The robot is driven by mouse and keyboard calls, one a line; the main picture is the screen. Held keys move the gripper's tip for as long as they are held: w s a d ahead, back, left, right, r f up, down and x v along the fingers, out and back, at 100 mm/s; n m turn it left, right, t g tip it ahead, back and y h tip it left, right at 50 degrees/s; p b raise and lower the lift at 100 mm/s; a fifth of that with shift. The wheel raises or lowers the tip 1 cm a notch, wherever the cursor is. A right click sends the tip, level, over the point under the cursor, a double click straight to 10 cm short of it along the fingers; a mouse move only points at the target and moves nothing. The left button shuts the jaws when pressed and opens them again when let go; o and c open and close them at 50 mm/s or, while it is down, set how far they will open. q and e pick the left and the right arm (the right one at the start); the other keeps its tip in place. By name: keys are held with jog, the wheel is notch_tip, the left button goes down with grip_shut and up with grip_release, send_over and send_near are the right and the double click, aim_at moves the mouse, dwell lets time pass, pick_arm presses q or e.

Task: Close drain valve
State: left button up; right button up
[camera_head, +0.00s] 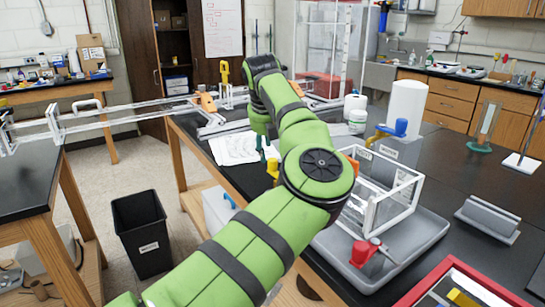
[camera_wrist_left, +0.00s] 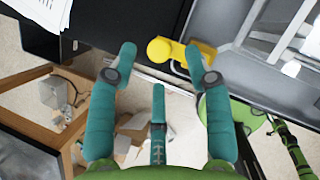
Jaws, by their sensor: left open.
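My left gripper (camera_head: 264,150) points down at the near left edge of the black bench, partly hidden behind my green arm. In the left wrist view its teal fingers (camera_wrist_left: 161,55) are spread, with nothing held. A yellow valve handle (camera_wrist_left: 182,56) with a round knob lies just beyond the fingertips, nearer the right finger; contact cannot be told. The yellow valve (camera_head: 273,169) is partly covered in the head view. A red valve (camera_head: 364,252) sits at the near corner of the grey tray, and a blue valve (camera_head: 392,129) on a grey block. No label shows which is the drain valve.
The grey tray (camera_head: 425,236) holds a clear-walled frame (camera_head: 405,192). White bottles (camera_head: 355,105), a white cylinder (camera_head: 406,105) and papers (camera_head: 232,148) stand or lie nearby. A black bin (camera_head: 146,232) is on the floor. The bench at right has clear patches.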

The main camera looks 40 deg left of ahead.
pick_arm(q)
jog(key=v, duration=0.7)
jog(key=shift+r, duration=0.35)
jog(key=shift+s, duration=0.15)
